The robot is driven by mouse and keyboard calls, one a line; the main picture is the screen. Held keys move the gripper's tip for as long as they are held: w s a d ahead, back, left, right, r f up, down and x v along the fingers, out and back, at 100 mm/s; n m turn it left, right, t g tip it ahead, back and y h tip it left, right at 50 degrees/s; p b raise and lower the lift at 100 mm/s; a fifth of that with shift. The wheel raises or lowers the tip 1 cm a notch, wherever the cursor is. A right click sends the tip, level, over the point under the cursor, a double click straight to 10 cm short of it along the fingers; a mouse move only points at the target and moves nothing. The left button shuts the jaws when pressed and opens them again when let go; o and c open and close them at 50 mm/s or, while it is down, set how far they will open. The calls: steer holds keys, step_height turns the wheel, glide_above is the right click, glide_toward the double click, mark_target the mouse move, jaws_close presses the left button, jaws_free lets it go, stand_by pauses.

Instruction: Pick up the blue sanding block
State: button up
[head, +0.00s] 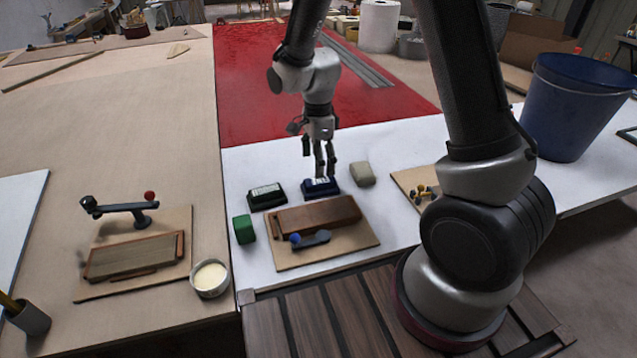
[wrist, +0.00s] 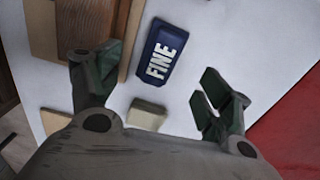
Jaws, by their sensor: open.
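The blue sanding block (head: 321,189) lies on the white tabletop, between a dark green block (head: 266,196) and a beige block (head: 362,174). In the wrist view the blue block (wrist: 160,52) shows white letters reading FINE on its top. My gripper (head: 319,165) is open and empty, pointing down over the blue block in the head view. In the wrist view my gripper (wrist: 155,85) has its fingers spread wide, with the blue block lying beyond the gap between them. I cannot tell the exact height of the fingertips above the block.
A wooden board with a brown wood piece (head: 318,215) and a blue-knobbed clamp (head: 309,240) lies just in front of the block. A bright green cube (head: 243,229) stands to the left. A blue bucket (head: 572,110) stands at the right. Red sheeting (head: 250,85) lies behind.

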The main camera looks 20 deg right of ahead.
mark_target(320, 180)
steer(key=shift+f+m, duration=0.1)
steer(key=shift+m, duration=0.3)
steer(key=shift+f, duration=0.3)
steer(key=f, duration=0.7)
steer(key=shift+w+d, duration=0.15)
steer(key=shift+d, duration=0.2)
steer(key=c, duration=1.2)
